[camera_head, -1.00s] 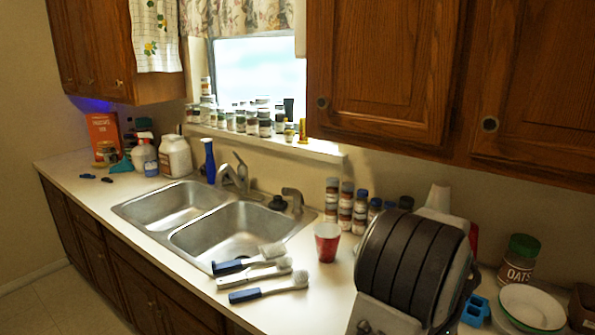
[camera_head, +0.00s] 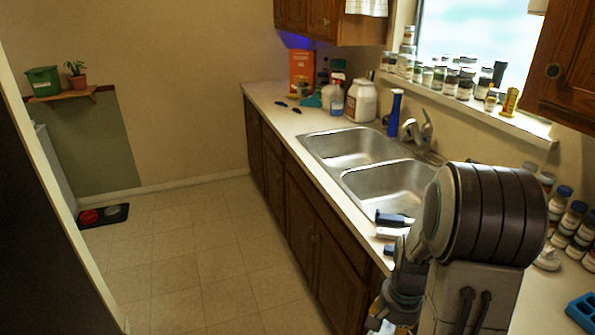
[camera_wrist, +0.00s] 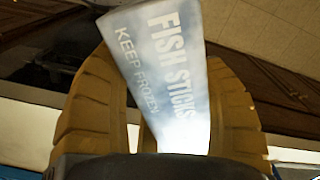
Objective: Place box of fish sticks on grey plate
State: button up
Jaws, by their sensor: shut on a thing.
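The box of fish sticks (camera_wrist: 172,110), pale blue and white with grey lettering, is between the two yellowish-brown fingers of my gripper (camera_wrist: 158,58) in the wrist view. The fingers are shut on it, and it sticks out beyond them, tilted slightly. In the head view my arm stands at the lower right and largely hides the gripper; the box cannot be made out there. No grey plate can be made out in either current view.
A double sink (camera_head: 392,185) is set in the counter, with brushes (camera_head: 393,219) at its near edge.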

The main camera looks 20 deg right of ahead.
jog(key=w+a+f+n, duration=0.2)
jog(key=w+a+n, duration=0.3)
jog(key=w+a, duration=0.2)
jog(key=w+a+f+n, duration=0.3)
jog(key=w+a+n, duration=0.3)
jog(key=w, duration=0.4)
jog(key=shift+w+a, duration=0.4)
jog(key=shift+a, duration=0.5)
jog(key=shift+d, duration=0.1)
